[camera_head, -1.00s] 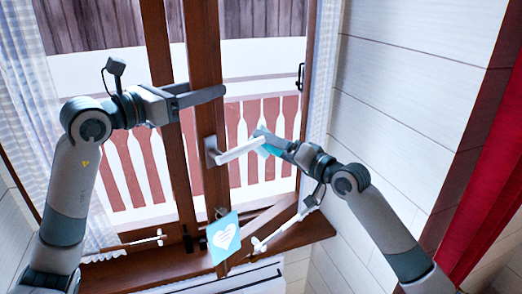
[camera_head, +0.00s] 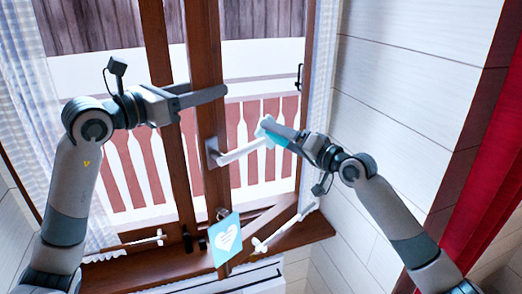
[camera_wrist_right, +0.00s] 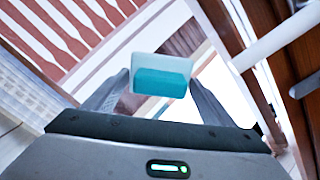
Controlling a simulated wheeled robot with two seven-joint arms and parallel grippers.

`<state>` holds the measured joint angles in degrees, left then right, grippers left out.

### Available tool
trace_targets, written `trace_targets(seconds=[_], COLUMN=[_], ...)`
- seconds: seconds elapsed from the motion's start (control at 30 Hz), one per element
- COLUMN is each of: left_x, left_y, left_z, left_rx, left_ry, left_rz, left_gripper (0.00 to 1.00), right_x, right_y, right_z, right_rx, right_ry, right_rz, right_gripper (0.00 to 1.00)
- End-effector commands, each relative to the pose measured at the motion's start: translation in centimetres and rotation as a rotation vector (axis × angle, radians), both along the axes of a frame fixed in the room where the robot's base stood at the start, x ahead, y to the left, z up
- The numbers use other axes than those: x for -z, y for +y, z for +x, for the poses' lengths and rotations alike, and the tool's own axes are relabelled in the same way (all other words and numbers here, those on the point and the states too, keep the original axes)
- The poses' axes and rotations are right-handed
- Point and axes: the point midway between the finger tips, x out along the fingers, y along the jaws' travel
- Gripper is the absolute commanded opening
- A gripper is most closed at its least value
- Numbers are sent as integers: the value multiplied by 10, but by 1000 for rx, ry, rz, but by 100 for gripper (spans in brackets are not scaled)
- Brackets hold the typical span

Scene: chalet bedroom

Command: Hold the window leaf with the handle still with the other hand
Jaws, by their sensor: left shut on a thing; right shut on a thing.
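The window leaf with the handle has a brown wooden stile (camera_head: 204,62) in the head view. Its white lever handle (camera_head: 238,153) points right and slightly up; a white bar that looks like it shows in the right wrist view (camera_wrist_right: 275,38). My left gripper (camera_head: 203,97) is shut on the leaf, its fingers across the stile above the handle. My right gripper (camera_head: 277,134) is shut on a white-and-teal block (camera_head: 266,127) at the handle's free end. The block (camera_wrist_right: 162,82) sits between its fingers in the right wrist view. I cannot tell whether it touches the handle.
A blue card with a white heart (camera_head: 226,240) hangs below the handle. The brown sill (camera_head: 300,237) runs underneath. A red balcony railing (camera_head: 262,115) lies outside. A white plank wall (camera_head: 400,110) and red curtain (camera_head: 490,160) stand at the right.

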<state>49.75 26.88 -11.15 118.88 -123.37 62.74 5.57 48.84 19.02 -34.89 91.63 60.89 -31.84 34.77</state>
Motion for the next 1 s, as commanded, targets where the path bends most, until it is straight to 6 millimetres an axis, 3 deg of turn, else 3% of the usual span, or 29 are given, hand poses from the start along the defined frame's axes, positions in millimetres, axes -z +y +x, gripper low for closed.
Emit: trace_targets(seconds=[0.6, 1.0], left_x=[-3, -3], left_y=[1, 2], left_z=[-1, -1], left_rx=[-2, -2], left_ry=[-6, -6], left_rz=[-2, -2], left_gripper=[30, 30], right_x=[0, 0], right_y=[-37, -43], right_z=[-32, -39], right_rx=[1, 1], right_ry=[-1, 0], right_rz=[-1, -1], right_gripper=[56, 56])
